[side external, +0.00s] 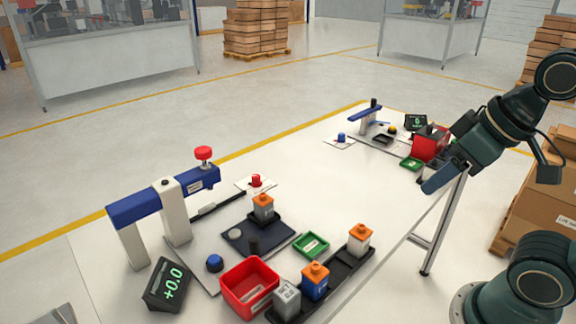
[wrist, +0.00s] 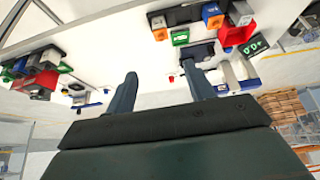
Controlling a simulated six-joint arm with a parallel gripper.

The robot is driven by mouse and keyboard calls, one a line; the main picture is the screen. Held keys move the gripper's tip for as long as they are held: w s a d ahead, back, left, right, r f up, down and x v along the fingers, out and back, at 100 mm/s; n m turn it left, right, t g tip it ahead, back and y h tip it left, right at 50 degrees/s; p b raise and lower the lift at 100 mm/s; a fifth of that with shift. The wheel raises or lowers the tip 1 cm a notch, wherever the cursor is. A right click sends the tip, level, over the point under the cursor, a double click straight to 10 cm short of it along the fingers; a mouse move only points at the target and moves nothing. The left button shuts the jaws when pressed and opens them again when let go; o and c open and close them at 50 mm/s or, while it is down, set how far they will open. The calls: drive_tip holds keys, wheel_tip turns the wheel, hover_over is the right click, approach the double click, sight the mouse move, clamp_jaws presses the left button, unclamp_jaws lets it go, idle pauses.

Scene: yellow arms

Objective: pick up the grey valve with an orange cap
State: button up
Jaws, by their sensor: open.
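A grey valve with an orange cap (side external: 263,207) stands upright on a dark fixture plate (side external: 238,238) in the middle of the near station. A paler, whitish valve with an orange cap (side external: 360,240) stands at the far end of a black rack (side external: 345,273). The rack also holds a blue valve with an orange cap (side external: 315,282) and a grey valve without a cap (side external: 286,298). My gripper (side external: 428,187) is raised at the right, well away from all the valves. In the wrist view my gripper (wrist: 163,84) has its fingers spread, with nothing between them.
A red bin (side external: 249,287), a green tray (side external: 311,245) and a display (side external: 168,285) surround the fixture. A blue-topped press (side external: 165,200) stands at the left. A second station (side external: 392,138) lies farther back. The white table (side external: 330,190) is clear between the stations.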

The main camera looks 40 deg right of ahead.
drive_tip(key=shift+o, duration=0.4)
drive_tip(key=w+a+r+n+g+y, duration=0.1)
drive_tip(key=w+a+r+n, duration=0.15)
drive_tip(key=w, duration=0.25)
drive_tip(key=w+a+r+n+y, duration=0.1)
drive_tip(key=w+n, duration=0.2)
drive_tip(key=w, duration=0.3)
drive_tip(key=n+g+y, duration=0.3)
drive_tip(key=n+g, duration=0.2)
drive_tip(key=n, duration=0.7)
hover_over(265, 195)
drive_tip(key=d, duration=0.5)
wheel_tip(265, 195, down, 13)
drive_tip(key=shift+w+r, duration=0.1)
drive_tip(key=shift+w, duration=0.25)
drive_tip(key=shift+h, duration=0.3)
drive_tip(key=shift+x, duration=4.3)
